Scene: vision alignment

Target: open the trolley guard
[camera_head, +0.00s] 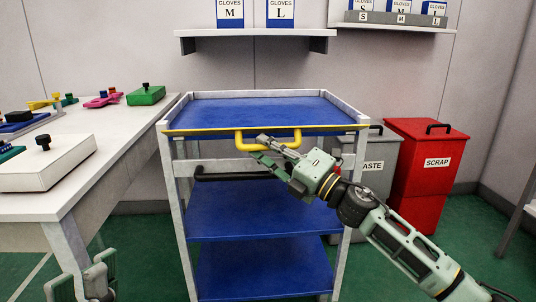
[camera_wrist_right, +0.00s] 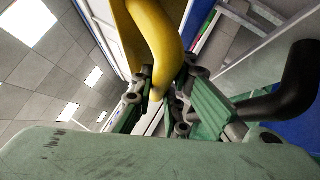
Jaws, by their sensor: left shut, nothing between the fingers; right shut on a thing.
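The trolley (camera_head: 263,110) stands in the middle of the head view with a blue top tray. Its guard (camera_head: 200,132) is a yellow-edged strip along the tray's front edge, with a yellow U-shaped handle (camera_head: 286,147) in the middle. My right gripper (camera_head: 263,147) is shut on the handle, left of its centre. In the right wrist view the yellow handle (camera_wrist_right: 156,40) runs down between the fingers (camera_wrist_right: 158,95), which hide part of it. My left gripper (camera_head: 82,284) is shut and empty at the lower left, by the table and away from the trolley.
A black push bar (camera_head: 225,177) runs below the guard, close to my right gripper; it also shows in the right wrist view (camera_wrist_right: 290,90). A white table (camera_head: 100,135) with boxes is left. Grey waste (camera_head: 382,180) and red scrap (camera_head: 415,185) bins stand right. Shelves (camera_head: 255,33) hang behind.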

